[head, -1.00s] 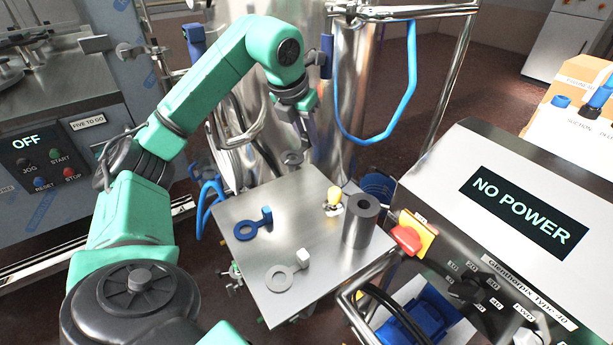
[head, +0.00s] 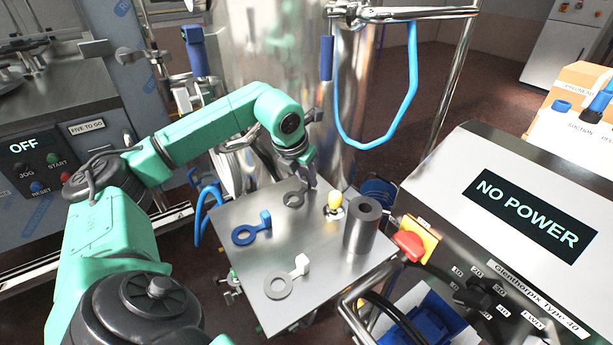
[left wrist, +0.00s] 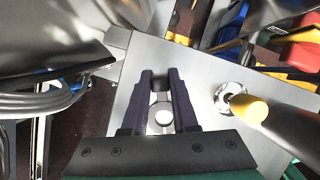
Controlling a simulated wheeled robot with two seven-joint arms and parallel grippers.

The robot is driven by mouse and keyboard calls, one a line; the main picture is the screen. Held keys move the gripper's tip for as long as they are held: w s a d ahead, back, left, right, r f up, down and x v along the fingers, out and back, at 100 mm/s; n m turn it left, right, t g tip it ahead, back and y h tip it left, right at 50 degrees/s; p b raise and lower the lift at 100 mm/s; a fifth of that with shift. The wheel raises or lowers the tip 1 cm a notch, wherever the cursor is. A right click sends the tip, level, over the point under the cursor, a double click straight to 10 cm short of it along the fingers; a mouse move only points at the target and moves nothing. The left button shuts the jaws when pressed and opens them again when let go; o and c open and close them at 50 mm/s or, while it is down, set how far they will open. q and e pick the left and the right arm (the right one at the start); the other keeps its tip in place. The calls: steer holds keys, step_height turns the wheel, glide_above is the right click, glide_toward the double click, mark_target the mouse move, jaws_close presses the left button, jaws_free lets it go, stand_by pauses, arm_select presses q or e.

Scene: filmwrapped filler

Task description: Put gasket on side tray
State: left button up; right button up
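The dark grey gasket (head: 294,199), a ring with a block-like tab, is at the far part of the square metal side tray (head: 325,265). My left gripper (head: 309,181) is shut on its tab. In the left wrist view the tab (left wrist: 160,83) sits between the fingertips (left wrist: 160,76), with the ring between the fingers and the tray behind it. The gasket is over the tray surface or touching it; I cannot tell which. My right gripper is not in view.
The tray also holds a blue ring with tab (head: 248,234), a light grey ring with white tab (head: 282,284), a yellow-topped fitting (head: 334,207) and a dark hollow cylinder (head: 362,226). A red knob (head: 408,245) stands right. The tray's middle is clear.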

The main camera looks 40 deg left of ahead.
mark_target(295, 197)
arm_select(q)
steer(key=o, duration=0.4)
steer(key=v, duration=1.2)
steer(key=shift+r+p, duration=0.2)
steer(key=shift+p, duration=0.15)
